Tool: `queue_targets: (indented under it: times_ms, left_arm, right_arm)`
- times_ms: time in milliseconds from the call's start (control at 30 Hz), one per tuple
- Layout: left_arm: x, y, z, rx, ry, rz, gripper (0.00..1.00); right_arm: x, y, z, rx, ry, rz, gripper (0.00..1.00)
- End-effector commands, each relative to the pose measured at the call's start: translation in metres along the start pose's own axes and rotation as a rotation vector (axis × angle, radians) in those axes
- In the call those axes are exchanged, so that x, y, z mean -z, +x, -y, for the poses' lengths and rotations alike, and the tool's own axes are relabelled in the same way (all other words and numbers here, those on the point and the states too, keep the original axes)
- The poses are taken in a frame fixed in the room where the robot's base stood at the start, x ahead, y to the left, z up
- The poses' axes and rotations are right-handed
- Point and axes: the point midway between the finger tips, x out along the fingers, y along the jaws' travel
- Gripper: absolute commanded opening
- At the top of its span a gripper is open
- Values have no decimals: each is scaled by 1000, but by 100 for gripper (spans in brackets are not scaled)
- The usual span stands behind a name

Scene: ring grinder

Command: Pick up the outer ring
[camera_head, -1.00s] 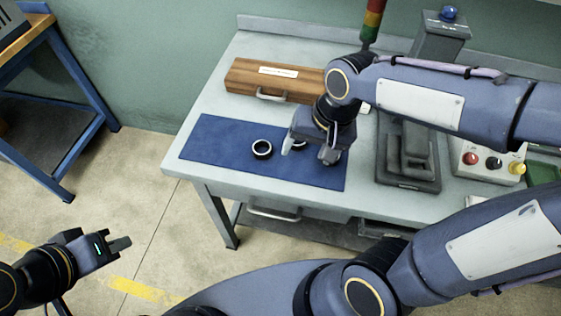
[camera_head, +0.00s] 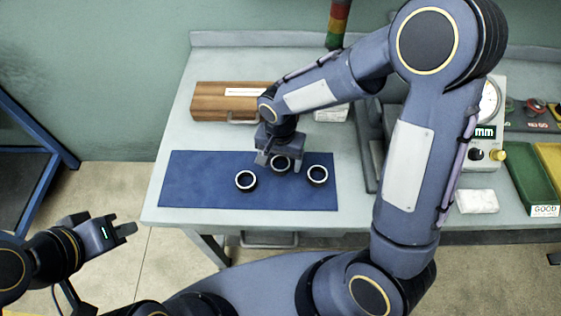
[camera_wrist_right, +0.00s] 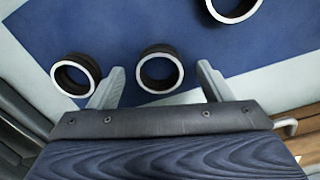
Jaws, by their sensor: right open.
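Three dark rings with bright rims lie on the blue mat in the head view: a left ring (camera_head: 247,189), a middle ring (camera_head: 281,171) and a right ring (camera_head: 318,184). I cannot tell by looks which is the outer ring. My right gripper (camera_head: 279,164) is open over the middle ring and partly hides it. In the right wrist view, the open right gripper (camera_wrist_right: 160,68) has the middle ring (camera_wrist_right: 146,64) in the gap between its fingers; contact is not visible. My left gripper (camera_head: 116,232) hangs apart from the table, at the lower left; its opening is unclear.
A wooden case (camera_head: 208,102) stands behind the blue mat (camera_head: 195,193). To the right are a gauge with a dial (camera_head: 489,103), a green tray marked GOOD (camera_head: 530,180) and a white block (camera_head: 477,201). The mat's left part is bare.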

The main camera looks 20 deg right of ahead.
Motion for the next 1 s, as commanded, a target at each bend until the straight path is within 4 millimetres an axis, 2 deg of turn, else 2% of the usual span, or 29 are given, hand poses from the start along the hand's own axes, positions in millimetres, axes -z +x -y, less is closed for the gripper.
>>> queue_targets:
  times_ms: [100,300,700,1000]
  left_arm:
    - [0,-1,0,0,0,0,0]
    - [0,0,0,0,0,0,0]
    - [0,0,0,0,0,0,0]
    - [0,0,0,0,0,0,0]
  right_arm:
    - [0,7,0,-1,1,1,73]
    - [0,7,0,1,1,0,71]
    - [0,6,0,2,0,0,21]
    - [0,3,0,3,0,-1,21]
